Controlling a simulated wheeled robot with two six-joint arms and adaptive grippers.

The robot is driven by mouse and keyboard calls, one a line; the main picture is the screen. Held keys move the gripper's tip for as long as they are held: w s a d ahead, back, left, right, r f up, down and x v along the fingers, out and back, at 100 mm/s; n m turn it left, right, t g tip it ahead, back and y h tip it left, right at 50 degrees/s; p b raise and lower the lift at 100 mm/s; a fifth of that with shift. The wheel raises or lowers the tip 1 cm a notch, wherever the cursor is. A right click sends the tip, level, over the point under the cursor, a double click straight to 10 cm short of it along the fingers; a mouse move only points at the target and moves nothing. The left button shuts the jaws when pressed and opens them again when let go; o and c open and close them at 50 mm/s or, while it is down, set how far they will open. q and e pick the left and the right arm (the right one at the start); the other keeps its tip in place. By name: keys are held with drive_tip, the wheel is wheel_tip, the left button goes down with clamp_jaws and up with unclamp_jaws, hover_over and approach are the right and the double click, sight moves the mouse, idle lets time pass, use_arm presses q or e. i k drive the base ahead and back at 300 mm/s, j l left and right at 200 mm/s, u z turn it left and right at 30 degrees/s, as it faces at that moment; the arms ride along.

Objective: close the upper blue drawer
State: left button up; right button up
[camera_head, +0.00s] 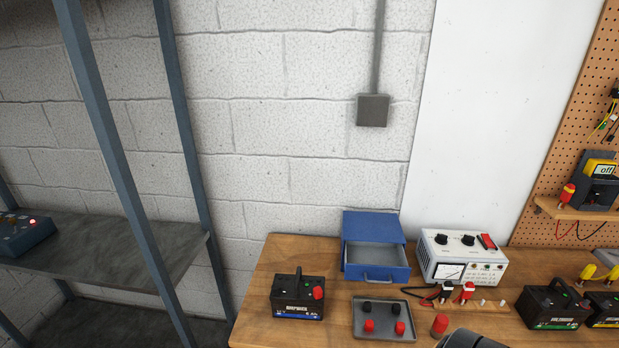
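A small blue drawer cabinet (374,225) stands near the back edge of the wooden workbench. A blue drawer (377,273) is pulled out toward the front, and its grey inside looks empty. Its front has a thin handle along the lower part. The pulled-out drawer hides whatever is below it, so I cannot tell whether there is another drawer. Neither gripper's fingers show. A dark grey rounded part at the bottom edge, right of the tray, looks like a piece of my own arm.
On the wooden bench (260,275), a black battery (297,297) stands left of the drawer. A grey tray (383,337) with red and black caps lies in front. A white power supply (462,257) stands right of the cabinet. More batteries (552,306) are at right; a metal shelf (110,260) is left.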

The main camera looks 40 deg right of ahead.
sight(373, 262)
drive_tip(key=z, duration=1.9)
